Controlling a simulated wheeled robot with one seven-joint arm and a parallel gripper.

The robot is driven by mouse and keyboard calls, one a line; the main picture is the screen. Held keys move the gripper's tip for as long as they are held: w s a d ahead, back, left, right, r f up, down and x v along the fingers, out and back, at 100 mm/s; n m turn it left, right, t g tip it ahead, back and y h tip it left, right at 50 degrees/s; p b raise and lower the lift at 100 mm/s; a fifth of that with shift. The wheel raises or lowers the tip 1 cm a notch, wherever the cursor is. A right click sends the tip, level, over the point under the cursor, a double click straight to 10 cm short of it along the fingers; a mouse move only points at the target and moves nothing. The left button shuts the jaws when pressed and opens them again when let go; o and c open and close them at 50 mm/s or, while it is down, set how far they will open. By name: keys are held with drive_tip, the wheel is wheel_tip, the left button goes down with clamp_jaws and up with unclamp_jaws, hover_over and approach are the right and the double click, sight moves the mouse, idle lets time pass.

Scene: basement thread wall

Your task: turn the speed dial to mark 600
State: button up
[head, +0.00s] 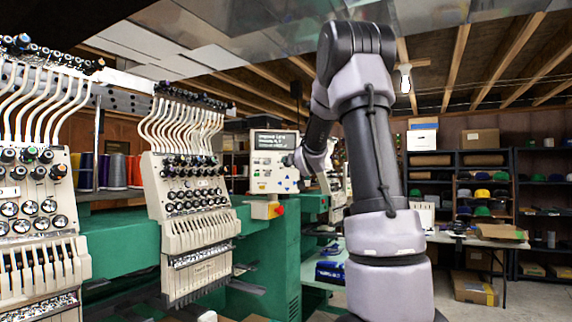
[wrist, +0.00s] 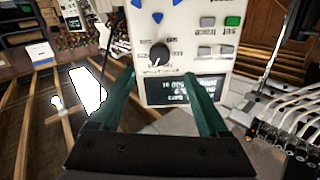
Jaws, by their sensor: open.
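The control panel (head: 262,184) is a pale box with a dark screen (head: 275,140) and blue arrow buttons, right of the middle embroidery head. In the wrist view the panel (wrist: 200,20) appears upside down. Its speed dial (wrist: 159,53) is a dark round knob with a white pointer line toward the picture's lower left. The marks around it are too small to read surely. My gripper (wrist: 161,76) is open, its two green fingers apart, with the dial showing between and beyond the tips. No contact shows. In the head view my gripper (head: 298,160) is beside the panel's right edge.
Embroidery heads (head: 185,190) with needles and thread tubes stand at left on a green machine body (head: 268,250). A red and yellow switch (head: 277,210) sits just below the panel. Shelves (head: 460,165) and a table (head: 480,240) with a cardboard box stand at the back right.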

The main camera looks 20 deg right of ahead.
drive_tip(key=x, duration=0.8)
drive_tip(key=shift+w, duration=0.1)
clamp_jaws()
